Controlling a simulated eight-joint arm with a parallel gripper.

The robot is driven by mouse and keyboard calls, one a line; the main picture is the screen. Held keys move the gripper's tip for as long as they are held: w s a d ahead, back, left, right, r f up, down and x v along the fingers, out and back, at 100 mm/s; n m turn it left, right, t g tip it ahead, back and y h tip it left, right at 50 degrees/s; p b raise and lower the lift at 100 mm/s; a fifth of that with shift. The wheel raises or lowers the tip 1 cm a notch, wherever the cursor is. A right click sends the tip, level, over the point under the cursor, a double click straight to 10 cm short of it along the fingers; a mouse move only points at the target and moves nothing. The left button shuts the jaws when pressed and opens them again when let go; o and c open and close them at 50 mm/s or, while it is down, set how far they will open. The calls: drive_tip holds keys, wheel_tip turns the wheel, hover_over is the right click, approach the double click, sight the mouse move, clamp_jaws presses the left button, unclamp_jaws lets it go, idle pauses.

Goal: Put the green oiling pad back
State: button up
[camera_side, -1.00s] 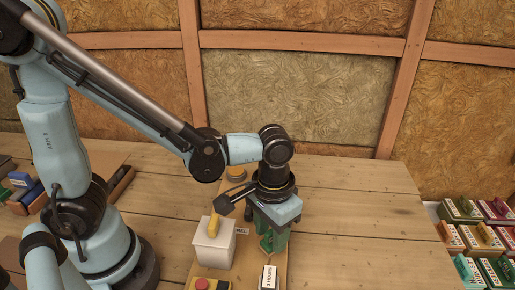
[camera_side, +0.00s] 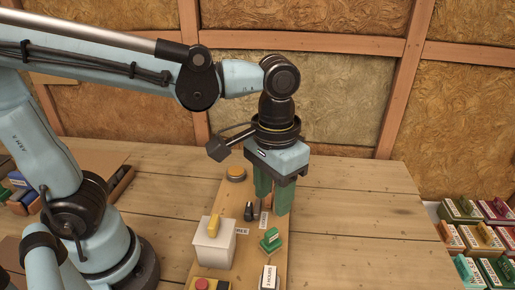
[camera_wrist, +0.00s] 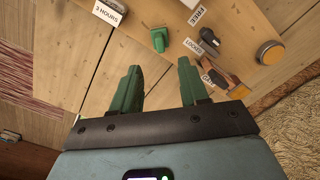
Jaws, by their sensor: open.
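A small green piece with an upright handle (camera_side: 271,240), which looks like the green oiling pad, sits on the wooden board (camera_side: 232,190). It also shows in the wrist view (camera_wrist: 159,39), beyond my fingertips. My gripper (camera_side: 272,203) has green fingers pointing down, above and slightly behind the green piece. In the wrist view my gripper (camera_wrist: 158,66) is open, with nothing between its fingers.
A white box with a yellow handle (camera_side: 213,247) stands left of the green piece. A "3 HOURS" block (camera_side: 268,277) is in front of it. A dark knob (camera_side: 249,211), an orange button (camera_side: 236,174) and a red button (camera_side: 202,285) are on the board. The table right of the board is clear.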

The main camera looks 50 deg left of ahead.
drive_tip(key=w+a+f+t, duration=0.1)
drive_tip(key=a+t, duration=0.6)
drive_tip(key=a, duration=0.6)
drive_tip(key=shift+w+f, duration=0.15)
drive_tip(key=shift+w, duration=0.25)
